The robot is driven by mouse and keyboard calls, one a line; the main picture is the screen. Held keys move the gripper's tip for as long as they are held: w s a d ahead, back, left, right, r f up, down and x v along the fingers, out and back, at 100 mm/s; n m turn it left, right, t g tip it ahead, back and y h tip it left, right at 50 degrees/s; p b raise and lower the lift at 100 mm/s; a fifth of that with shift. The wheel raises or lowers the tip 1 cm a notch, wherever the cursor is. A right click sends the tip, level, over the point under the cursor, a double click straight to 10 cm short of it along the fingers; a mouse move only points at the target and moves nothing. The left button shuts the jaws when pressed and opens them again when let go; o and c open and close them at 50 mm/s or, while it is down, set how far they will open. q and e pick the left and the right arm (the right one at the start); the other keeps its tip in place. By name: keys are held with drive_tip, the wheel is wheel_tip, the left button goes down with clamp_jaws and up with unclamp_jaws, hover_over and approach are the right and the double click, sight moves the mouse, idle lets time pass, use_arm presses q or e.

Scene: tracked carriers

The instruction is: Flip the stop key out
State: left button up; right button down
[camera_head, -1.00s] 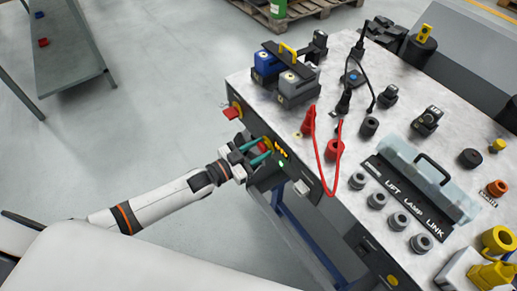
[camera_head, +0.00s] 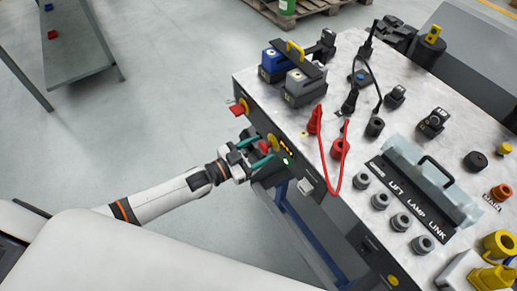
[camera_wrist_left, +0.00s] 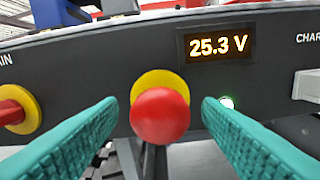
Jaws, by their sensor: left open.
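The stop key is a red round knob (camera_wrist_left: 160,115) on a yellow disc, on the dark front panel of the bench. It also shows in the head view (camera_head: 264,147). My left gripper (camera_head: 265,149) is open, with its teal fingers on either side of the knob. In the left wrist view, the left gripper (camera_wrist_left: 160,118) has a gap between each finger and the knob, so it is not gripping it. Whether the knob is in or out is hard to tell from here. My right gripper is not in view.
A second red knob (camera_wrist_left: 10,112) on a yellow disc sits left on the panel. A display (camera_wrist_left: 219,45) reads 25.3 V, with a lit green lamp (camera_wrist_left: 227,102) below it. A red cable (camera_head: 333,188) hangs over the bench edge. Floor left of the bench is clear.

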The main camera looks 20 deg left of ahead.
use_arm(q)
drive_tip(key=v, duration=1.2)
drive_tip(key=shift+a+f, duration=0.1)
drive_tip(key=s+a+f+n+g+y+p, duration=0.1)
drive_tip(key=s+a+f+y, duration=0.15)
drive_tip(key=f, duration=0.45)
drive_tip(key=s+a+f+n+g+y+p, duration=0.1)
drive_tip(key=a+f+n+y, duration=0.15)
drive_tip(key=f, duration=0.45)
drive_tip(key=s+a+f+n+g+y+p, duration=0.1)
drive_tip(key=s+a+f+g+y, duration=0.1)
drive_tip(key=f+y, duration=0.35)
drive_tip(key=s+d+f+g+p, duration=0.1)
drive_tip(key=s+d+f+g, duration=0.1)
drive_tip(key=s+f, duration=0.3)
drive_tip(key=s+d+f+n+g+p, duration=0.1)
drive_tip(key=s+f+g, duration=0.3)
drive_tip(key=s, duration=0.9)
drive_tip(key=s+d+f+n+g+p, duration=0.1)
drive_tip(key=s+d+f+g, duration=0.2)
drive_tip(key=s+f, duration=0.3)
drive_tip(key=s+d, duration=0.1)
drive_tip(key=s, duration=0.2)
drive_tip(key=shift+s+f, duration=0.2)
drive_tip(key=shift+f, duration=0.05)
drive_tip(key=shift+y, duration=0.25)
